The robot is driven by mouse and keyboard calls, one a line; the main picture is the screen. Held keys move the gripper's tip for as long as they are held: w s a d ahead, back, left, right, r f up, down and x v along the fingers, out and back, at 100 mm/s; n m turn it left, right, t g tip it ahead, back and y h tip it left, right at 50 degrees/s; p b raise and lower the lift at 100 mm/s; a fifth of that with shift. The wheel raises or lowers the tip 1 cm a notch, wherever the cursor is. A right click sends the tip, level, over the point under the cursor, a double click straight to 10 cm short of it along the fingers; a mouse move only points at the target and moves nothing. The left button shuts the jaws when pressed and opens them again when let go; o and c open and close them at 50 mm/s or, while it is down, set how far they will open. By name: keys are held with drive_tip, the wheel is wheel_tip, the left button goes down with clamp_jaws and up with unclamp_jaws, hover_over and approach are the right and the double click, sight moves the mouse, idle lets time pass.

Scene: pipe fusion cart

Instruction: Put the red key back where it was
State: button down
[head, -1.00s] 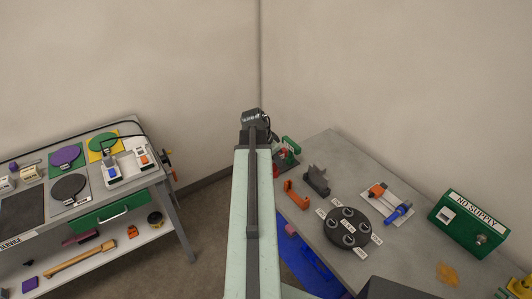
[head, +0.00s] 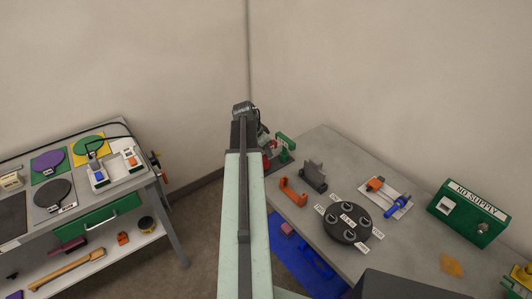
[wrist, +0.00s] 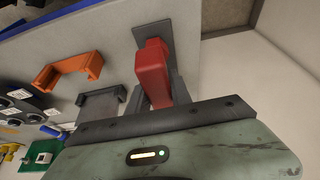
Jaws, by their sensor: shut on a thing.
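The red key (wrist: 153,72) is a chunky red piece between the dark fingers of my gripper (wrist: 162,95) in the wrist view. My gripper is shut on it. A dark grey plate (wrist: 152,32) shows just beyond the key; I cannot tell whether they touch. In the head view, my gripper is partly hidden behind my arm, near the far left corner of the right table. Red parts (head: 268,162) show there beside a green stand (head: 286,145); I cannot tell which of them is the key.
On the right table (head: 325,143) are an orange bracket (head: 292,191), a grey bracket (head: 314,177), a round black disc (head: 347,224), a blue-handled fitting (head: 397,206) and a green NO SUPPLY box (head: 468,214). A blue bin (head: 300,265) lies below. A cart (head: 85,217) stands left.

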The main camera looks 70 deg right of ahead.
drive_tip(key=c, duration=1.6)
unclamp_jaws()
drive_tip(key=shift+f, duration=0.15)
drive_tip(key=o, duration=0.4)
drive_tip(key=shift+o, duration=0.2)
drive_tip(key=p+v, duration=1.1)
drive_tip(key=v, duration=0.1)
drive_tip(key=shift+s+r, duration=0.15)
drive_tip(key=shift+r, duration=0.25)
drive_tip(key=shift+f, duration=0.15)
